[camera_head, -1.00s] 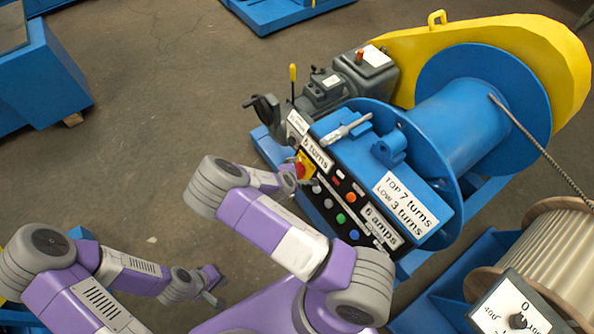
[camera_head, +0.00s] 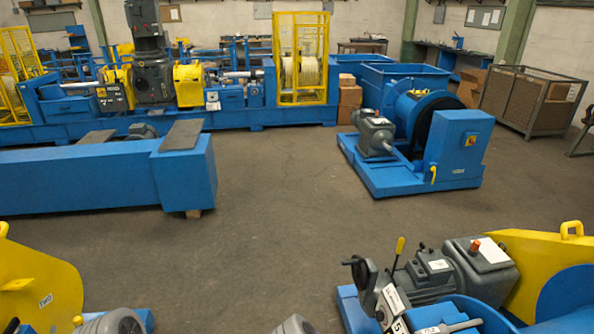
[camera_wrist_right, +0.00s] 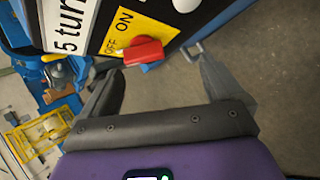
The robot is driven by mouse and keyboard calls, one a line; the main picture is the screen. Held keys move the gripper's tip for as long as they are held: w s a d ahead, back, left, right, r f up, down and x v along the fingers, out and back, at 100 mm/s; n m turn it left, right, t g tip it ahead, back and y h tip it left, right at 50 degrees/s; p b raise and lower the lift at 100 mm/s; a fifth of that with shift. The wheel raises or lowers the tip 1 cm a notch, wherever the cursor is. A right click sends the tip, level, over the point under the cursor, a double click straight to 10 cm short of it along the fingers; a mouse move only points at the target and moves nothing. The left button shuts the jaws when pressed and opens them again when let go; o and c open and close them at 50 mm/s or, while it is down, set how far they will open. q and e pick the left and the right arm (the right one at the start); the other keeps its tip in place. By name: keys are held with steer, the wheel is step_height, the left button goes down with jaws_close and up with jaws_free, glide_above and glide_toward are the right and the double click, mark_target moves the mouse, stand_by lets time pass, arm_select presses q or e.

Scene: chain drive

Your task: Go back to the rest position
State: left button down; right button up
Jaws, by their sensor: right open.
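My right gripper (camera_wrist_right: 160,66) shows in the right wrist view, open, its two dark fingers spread with nothing held. A red switch knob (camera_wrist_right: 143,52) on a yellow ON/OFF plate (camera_wrist_right: 124,32) is just ahead of the left finger, apart from the fingers as far as I can see. The plate sits on a dark panel with a "5 turns" label (camera_wrist_right: 68,22).
A grey motor (camera_head: 480,262) and yellow guard (camera_head: 545,262) stand at the lower right. A yellow machine (camera_head: 38,285) is at the lower left. A long blue bench (camera_head: 80,180) and a blue drum machine (camera_head: 455,150) stand further off. Open floor (camera_head: 290,220) lies between them.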

steer(key=s+a+f+m+g+y, duration=0.2)
steer(key=s+f+m+g, duration=0.15)
steer(key=s+f, duration=0.35)
steer(key=s+a+r+m+y, duration=0.2)
steer(key=s+a+m+y, duration=0.2)
steer(key=a, duration=0.3)
steer(key=s+a+r+m+y, duration=0.2)
steer(key=s+a+m+y, duration=0.2)
steer(key=a+m, duration=0.3)
steer(key=shift+s+a+r+g, duration=0.25)
steer(key=shift+s+g, duration=0.2)
steer(key=shift+s, duration=0.3)
